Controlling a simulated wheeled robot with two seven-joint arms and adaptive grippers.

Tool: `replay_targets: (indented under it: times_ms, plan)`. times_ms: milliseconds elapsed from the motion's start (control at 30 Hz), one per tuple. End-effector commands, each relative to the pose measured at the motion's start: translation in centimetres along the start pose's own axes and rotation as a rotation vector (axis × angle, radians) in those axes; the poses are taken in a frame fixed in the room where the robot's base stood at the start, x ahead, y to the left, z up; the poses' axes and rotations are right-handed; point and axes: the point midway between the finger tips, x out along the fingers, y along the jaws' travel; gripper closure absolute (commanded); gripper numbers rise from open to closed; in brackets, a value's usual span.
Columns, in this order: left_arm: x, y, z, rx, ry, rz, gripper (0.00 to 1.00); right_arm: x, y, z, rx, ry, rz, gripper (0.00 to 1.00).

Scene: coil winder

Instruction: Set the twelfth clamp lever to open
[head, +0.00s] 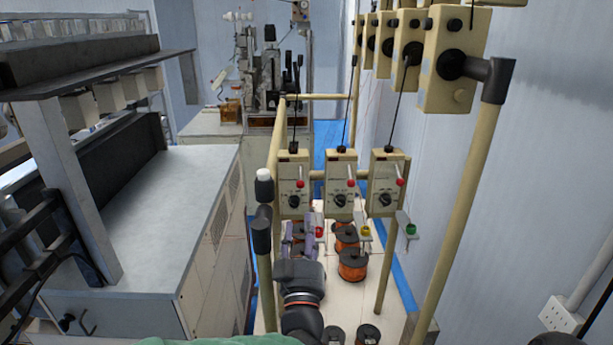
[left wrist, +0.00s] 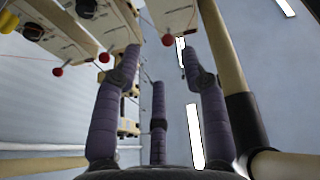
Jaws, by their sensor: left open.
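Three cream tension boxes stand in a row in the head view: left (head: 292,170), middle (head: 341,170) and right (head: 387,165). Each has a black dial and a small red-knobbed lever, such as the left lever (head: 300,184), middle lever (head: 351,184) and right lever (head: 400,182). I cannot tell which lever is the twelfth. My left gripper (head: 299,240) is open and empty below the left box. In the left wrist view its purple fingers (left wrist: 160,66) are spread, with red-knobbed levers beyond them, one near the fingertips (left wrist: 167,40) and others further left (left wrist: 104,57).
A cream post (head: 463,180) rises at right, with more boxes (head: 450,60) overhead. Copper wire spools (head: 352,265) sit on the pale base below. A grey-topped cabinet (head: 170,210) fills the left. Thin black rods rise from the three boxes.

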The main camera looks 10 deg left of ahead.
Motion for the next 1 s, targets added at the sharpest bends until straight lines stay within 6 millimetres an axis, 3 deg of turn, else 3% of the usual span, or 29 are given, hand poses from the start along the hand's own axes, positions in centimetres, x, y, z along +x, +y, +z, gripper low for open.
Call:
replay_targets:
  times_ms: [100,267,700,1000]
  plan:
    - [-0.1,-0.2,-1.5,-0.007,0.034,-0.016,0.57,-0.1,0.0,0.0,0.000,-0.001,0.000,0.49]
    - [0.5,-0.3,-1.9,-0.008,0.043,-0.023,0.57,-0.1,0.0,0.0,0.000,-0.001,0.000,0.49]
    - [7.6,-0.5,-2.1,-0.008,0.042,-0.023,0.57,-0.3,-0.1,0.1,0.000,-0.001,0.000,0.49]
    - [10.4,-0.5,-2.2,-0.008,0.042,-0.021,0.57,-0.4,-0.1,0.0,0.000,-0.001,0.000,0.49]
